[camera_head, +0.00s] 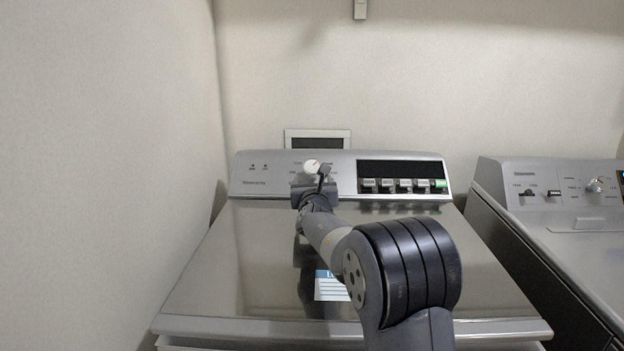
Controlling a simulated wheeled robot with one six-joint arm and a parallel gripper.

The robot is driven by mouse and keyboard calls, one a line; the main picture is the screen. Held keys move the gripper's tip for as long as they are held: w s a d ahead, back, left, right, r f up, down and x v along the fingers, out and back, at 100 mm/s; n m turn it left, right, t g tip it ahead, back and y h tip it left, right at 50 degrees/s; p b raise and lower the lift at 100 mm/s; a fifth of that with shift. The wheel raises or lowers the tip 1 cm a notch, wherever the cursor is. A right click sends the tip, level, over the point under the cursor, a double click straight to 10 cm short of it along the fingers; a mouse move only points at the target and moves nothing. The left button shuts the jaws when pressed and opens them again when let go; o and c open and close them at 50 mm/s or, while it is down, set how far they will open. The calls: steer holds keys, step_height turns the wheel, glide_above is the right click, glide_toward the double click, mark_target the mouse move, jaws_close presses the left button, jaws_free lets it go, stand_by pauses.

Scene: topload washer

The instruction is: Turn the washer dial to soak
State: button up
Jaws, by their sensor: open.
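The topload washer (265,255) stands ahead with its glossy lid closed. Its grey control panel (265,182) runs along the back edge. The washer dial (311,166) is a round, pale knob on the left half of this panel. My gripper (321,172) is open right at the dial, with a dark finger just to the dial's right. I cannot tell whether the fingers touch it. The gripper and wrist cover the panel below the dial, and the setting labels around it are too small to read.
A black display and several push buttons (404,185), the rightmost green, sit right of the dial. A label (331,286) lies on the lid beneath my arm. A second machine (585,235) stands close on the right. A wall (110,180) bounds the left side.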

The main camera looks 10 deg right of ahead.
mark_target(312, 168)
steer(key=w+p, duration=0.1)
steer(key=w, duration=0.2)
steer(key=w+p, duration=0.1)
steer(key=w, duration=0.2)
steer(key=w+d+p, duration=0.1)
steer(key=w+p, duration=0.1)
steer(key=w, duration=0.1)
steer(key=shift+w+d, duration=0.1)
steer(key=shift+w+d+p, duration=0.1)
steer(key=shift+w+p, duration=0.3)
steer(key=shift+w, duration=0.35)
steer(key=c, duration=1)
steer(key=shift+o, duration=0.2)
steer(key=shift+r+m+p, duration=0.1)
steer(key=shift+m+p, duration=0.2)
steer(key=shift+p, duration=0.25)
